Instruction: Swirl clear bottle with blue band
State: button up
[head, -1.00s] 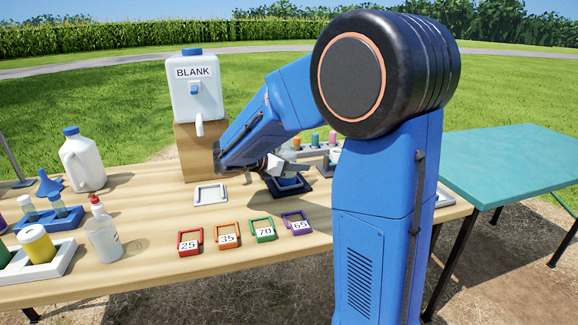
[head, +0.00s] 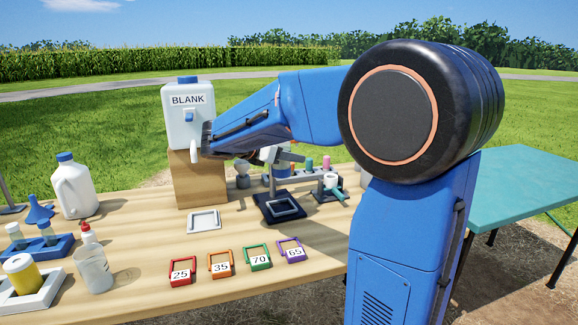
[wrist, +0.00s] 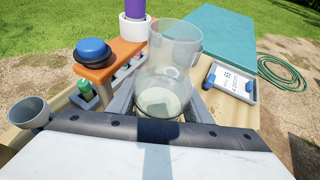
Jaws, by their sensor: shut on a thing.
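A clear, open-topped bottle (wrist: 172,62) stands between the fingers of my gripper (wrist: 160,98) in the wrist view. My gripper is shut on it. A little pale content shows at its bottom. I cannot make out a blue band, as the fingers and wrist hide its lower side. The bottle is hard to tell there.
The BLANK jug (head: 186,128) on its wooden block (head: 186,182) stands close left of my gripper. Four coloured numbered frames, such as the red one (head: 181,281), lie in front. An orange bracket (wrist: 118,56) shows in the wrist view. A teal table (head: 530,190) stands right.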

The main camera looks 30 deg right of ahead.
jog(key=shift+r, duration=2.1)
jog(key=s, duration=1.2)
jog(key=shift+w, duration=0.1)
